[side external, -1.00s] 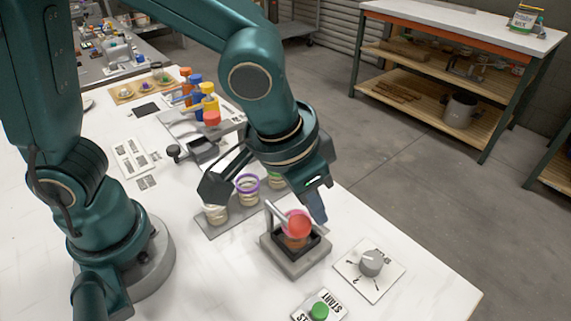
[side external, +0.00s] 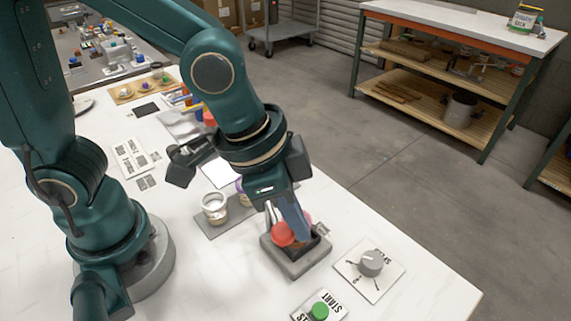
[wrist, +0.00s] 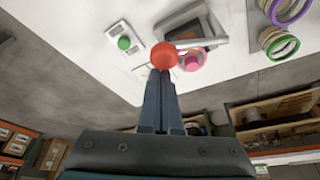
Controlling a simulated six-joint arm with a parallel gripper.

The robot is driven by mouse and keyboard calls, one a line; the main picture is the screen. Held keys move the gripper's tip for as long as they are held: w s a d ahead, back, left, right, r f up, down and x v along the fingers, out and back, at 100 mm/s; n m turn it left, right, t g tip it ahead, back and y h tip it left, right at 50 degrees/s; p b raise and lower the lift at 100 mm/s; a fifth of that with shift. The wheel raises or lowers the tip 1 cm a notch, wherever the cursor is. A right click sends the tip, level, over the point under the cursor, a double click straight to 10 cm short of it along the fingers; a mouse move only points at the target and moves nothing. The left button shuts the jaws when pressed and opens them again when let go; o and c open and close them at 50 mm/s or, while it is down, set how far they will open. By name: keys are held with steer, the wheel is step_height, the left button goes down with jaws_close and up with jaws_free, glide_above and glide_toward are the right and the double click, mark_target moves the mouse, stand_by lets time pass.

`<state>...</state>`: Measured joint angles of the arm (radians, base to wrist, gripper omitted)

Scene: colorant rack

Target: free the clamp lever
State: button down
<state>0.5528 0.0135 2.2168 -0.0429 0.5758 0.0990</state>
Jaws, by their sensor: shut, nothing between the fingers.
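The clamp lever is a grey bar (wrist: 205,42) ending in a round red knob (wrist: 165,56) in the wrist view. It lies across the clamp fixture, above a pink-topped container (wrist: 192,61). In the side view the red knob (side external: 283,236) shows over the grey fixture base (side external: 292,262), partly behind my fingers. My gripper (wrist: 162,73) is shut and empty, pointing down, with its fingertips right at the knob. I cannot tell whether they touch it. My gripper also shows in the side view (side external: 302,236), where it hides part of the container and lever.
A dial (side external: 370,263) on a white plate stands right of the fixture. A green START button (side external: 319,310) is in front. A grey rack with cups (side external: 214,208) lies to the left. The table's right edge is close behind the dial.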

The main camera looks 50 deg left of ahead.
steer(key=s+m, duration=0.1)
steer(key=m, duration=0.1)
steer(key=s+a+m+g+h, duration=0.1)
steer(key=s+m, duration=0.1)
steer(key=shift+m, duration=0.3)
steer(key=shift+s+a+m+g, duration=0.55)
steer(key=shift+a+m, duration=0.15)
steer(key=shift+m, duration=0.9)
steer(key=shift+s+a+m+g, duration=0.5)
steer(key=shift+a+m, duration=0.2)
steer(key=shift+m, duration=0.9)
steer(key=shift+s+a+m+g, duration=0.45)
steer(key=shift+s+a+m, duration=0.2)
steer(key=shift+m, duration=0.95)
steer(key=shift+a, duration=0.1)
step_height(320, 180, up, 9)
glide_above(279, 238)
steer(key=s+a, duration=0.4)
steer(key=shift+w+r, duration=0.1)
steer(key=shift+r, duration=0.15)
